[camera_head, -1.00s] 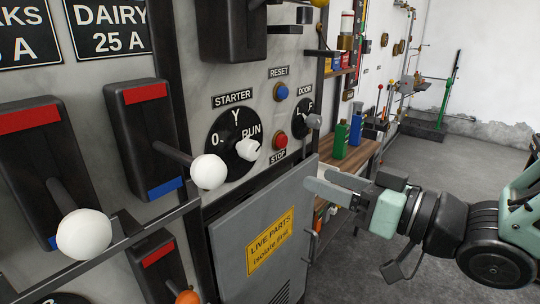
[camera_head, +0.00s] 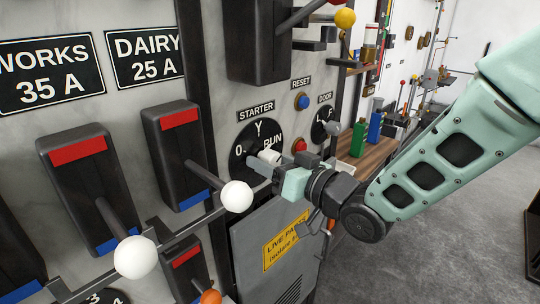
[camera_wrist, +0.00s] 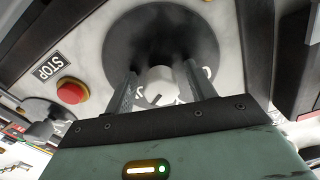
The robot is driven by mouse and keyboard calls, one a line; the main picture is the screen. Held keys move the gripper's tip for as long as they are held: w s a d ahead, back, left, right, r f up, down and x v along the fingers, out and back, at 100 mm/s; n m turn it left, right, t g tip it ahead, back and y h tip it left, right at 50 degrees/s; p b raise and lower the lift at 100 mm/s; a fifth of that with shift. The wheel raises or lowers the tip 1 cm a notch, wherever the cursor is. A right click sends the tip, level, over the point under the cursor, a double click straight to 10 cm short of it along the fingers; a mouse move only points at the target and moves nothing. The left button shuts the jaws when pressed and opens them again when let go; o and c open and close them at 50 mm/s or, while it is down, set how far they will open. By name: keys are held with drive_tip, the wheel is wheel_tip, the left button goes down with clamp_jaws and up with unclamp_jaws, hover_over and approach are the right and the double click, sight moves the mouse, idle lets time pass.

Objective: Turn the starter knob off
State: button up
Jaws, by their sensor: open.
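The starter knob (camera_wrist: 158,86) is a white knob on a round black dial with 0, Y and RUN marks. In the head view the dial (camera_head: 243,146) sits under the STARTER label, and the knob (camera_head: 268,156) is partly hidden by my gripper. My gripper (camera_head: 262,168) is at the dial, pointing at the panel. In the wrist view the fingers of my gripper (camera_wrist: 160,82) stand apart, one on each side of the knob, with visible gaps. The knob's pointer direction is hard to read.
A red STOP button (camera_head: 300,145) and a blue RESET button (camera_head: 302,102) are right of the dial. A DOOR knob (camera_head: 332,128) is farther right. A white-balled lever (camera_head: 236,196) stands close left of my gripper. A grey cabinet door (camera_head: 250,235) is below.

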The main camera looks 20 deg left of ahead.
drive_tip(key=shift+a, duration=0.2)
drive_tip(key=c, duration=1)
